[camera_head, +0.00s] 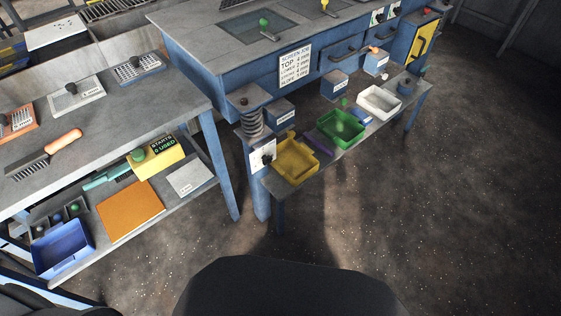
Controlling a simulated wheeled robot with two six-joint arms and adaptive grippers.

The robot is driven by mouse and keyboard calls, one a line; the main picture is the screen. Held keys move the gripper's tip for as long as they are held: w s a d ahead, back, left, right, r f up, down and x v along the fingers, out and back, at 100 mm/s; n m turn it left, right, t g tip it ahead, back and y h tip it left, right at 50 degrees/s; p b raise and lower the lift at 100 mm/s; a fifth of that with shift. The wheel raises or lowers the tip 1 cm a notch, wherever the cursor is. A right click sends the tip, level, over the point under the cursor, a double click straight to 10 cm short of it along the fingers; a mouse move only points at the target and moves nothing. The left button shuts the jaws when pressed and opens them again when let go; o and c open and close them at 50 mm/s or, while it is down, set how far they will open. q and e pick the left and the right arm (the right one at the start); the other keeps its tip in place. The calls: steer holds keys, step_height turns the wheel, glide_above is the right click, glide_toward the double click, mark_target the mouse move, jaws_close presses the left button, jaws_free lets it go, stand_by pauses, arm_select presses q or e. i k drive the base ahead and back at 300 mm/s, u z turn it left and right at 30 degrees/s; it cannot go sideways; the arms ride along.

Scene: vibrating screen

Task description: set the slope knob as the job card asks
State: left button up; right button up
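The job card (295,66) is a white sheet on the front of the blue screen machine (225,62). It is headed SCREEN JOB and has lines for top, lower and slope; the slope figure is too small to read surely. A dark knob (267,158) sits on a white plate (259,150) on the machine's left leg, below a coil spring (250,120). Its marks and pointer cannot be read. More small white dial plates (378,15) show at the machine's upper right. I cannot tell for certain which is the slope knob. Neither gripper is in view.
A shelf in front of the machine holds yellow (296,170), green (341,127) and white (379,100) trays. The left bench holds a brush (45,158), screens (78,95), an orange board (129,211) and a blue bin (62,248). The floor at right is clear.

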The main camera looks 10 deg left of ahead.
mark_target(266, 160)
steer(key=z, duration=1.65)
steer(key=i, duration=2.15)
steer(key=u, duration=2.65)
